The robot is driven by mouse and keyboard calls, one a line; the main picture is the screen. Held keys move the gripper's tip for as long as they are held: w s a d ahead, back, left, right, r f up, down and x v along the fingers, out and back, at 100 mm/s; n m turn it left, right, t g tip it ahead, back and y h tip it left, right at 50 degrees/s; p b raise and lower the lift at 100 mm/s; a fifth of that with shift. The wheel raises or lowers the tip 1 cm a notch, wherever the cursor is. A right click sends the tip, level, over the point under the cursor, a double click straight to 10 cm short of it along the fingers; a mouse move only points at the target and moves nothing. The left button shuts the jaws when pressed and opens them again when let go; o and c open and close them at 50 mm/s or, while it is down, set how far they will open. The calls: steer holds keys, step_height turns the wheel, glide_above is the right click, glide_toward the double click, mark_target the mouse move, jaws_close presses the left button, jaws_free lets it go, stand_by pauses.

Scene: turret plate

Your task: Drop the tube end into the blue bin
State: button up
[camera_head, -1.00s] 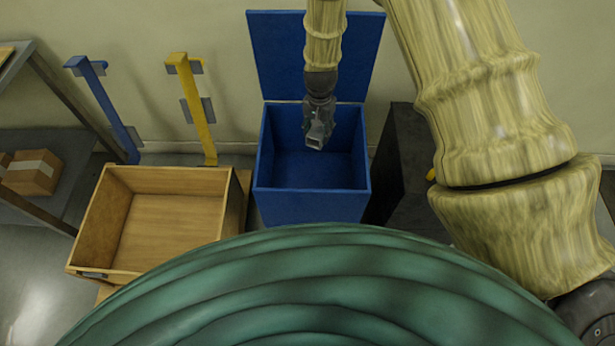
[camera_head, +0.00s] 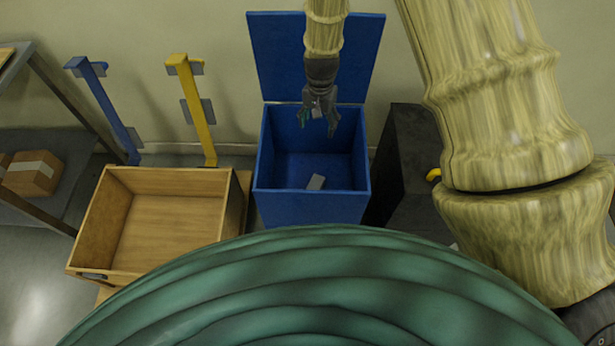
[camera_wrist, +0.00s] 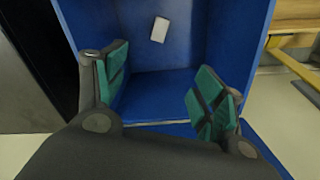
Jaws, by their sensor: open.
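The blue bin (camera_head: 312,206) stands against the wall with its lid raised behind it. The tube end (camera_head: 316,182), a small grey piece, is inside the bin near its front wall, apart from my gripper. My gripper (camera_head: 318,128) is open and empty above the bin's opening. In the wrist view the tube end (camera_wrist: 160,29) shows as a pale block against the bin's blue inside (camera_wrist: 165,95), beyond the spread green-padded fingers of my gripper (camera_wrist: 165,95). I cannot tell whether it is resting or falling.
An empty wooden crate (camera_head: 228,215) stands left of the bin. Blue (camera_head: 108,108) and yellow (camera_head: 196,112) posts rise behind it. A dark cabinet (camera_head: 405,165) stands close on the right. A shelf with a cardboard box (camera_head: 33,172) is at far left.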

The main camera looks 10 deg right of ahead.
step_height(320, 180, up, 8)
steer(key=shift+f, duration=0.15)
stand_by(0.7)
